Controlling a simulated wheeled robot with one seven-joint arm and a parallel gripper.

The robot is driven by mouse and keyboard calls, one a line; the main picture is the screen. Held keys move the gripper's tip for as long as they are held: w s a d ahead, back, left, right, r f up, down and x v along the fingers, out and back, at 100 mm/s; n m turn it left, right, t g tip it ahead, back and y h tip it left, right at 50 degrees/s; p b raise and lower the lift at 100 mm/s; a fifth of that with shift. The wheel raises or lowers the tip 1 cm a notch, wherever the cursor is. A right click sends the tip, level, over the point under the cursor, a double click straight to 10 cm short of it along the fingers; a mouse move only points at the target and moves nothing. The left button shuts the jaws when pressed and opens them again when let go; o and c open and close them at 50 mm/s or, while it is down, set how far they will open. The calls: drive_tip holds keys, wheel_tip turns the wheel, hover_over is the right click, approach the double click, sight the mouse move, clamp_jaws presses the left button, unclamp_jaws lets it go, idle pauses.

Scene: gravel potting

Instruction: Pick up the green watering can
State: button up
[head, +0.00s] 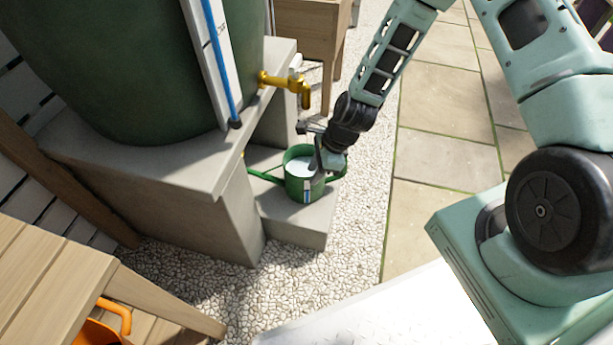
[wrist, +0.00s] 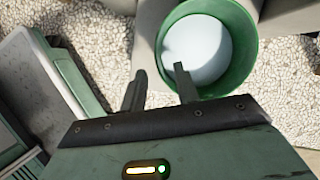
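The green watering can (head: 303,188) stands upright on a low concrete block under the yellow tap, with pale water inside. Its spout points left and its handle loop shows at the right. In the wrist view the can (wrist: 246,45) fills the upper right. My gripper (head: 325,160) is at the can's right side, by the rim and handle. The right finger overlaps the rim and opening; the left is outside the can. The handle is hidden there.
The concrete block (head: 290,226) is low beside a taller plinth (head: 200,165) carrying a dark green barrel (head: 110,70). The yellow tap (head: 290,84) juts out above the can. A wooden table (head: 50,265) is at lower left. Gravel (head: 362,190) and paving (head: 440,165) lie clear to the right.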

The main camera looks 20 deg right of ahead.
drive_tip(key=b+x, duration=0.3)
drive_tip(key=x, duration=0.2)
drive_tip(key=shift+d+f, duration=0.1)
drive_tip(key=shift+f, duration=0.05)
clamp_jaws()
idle(1.1)
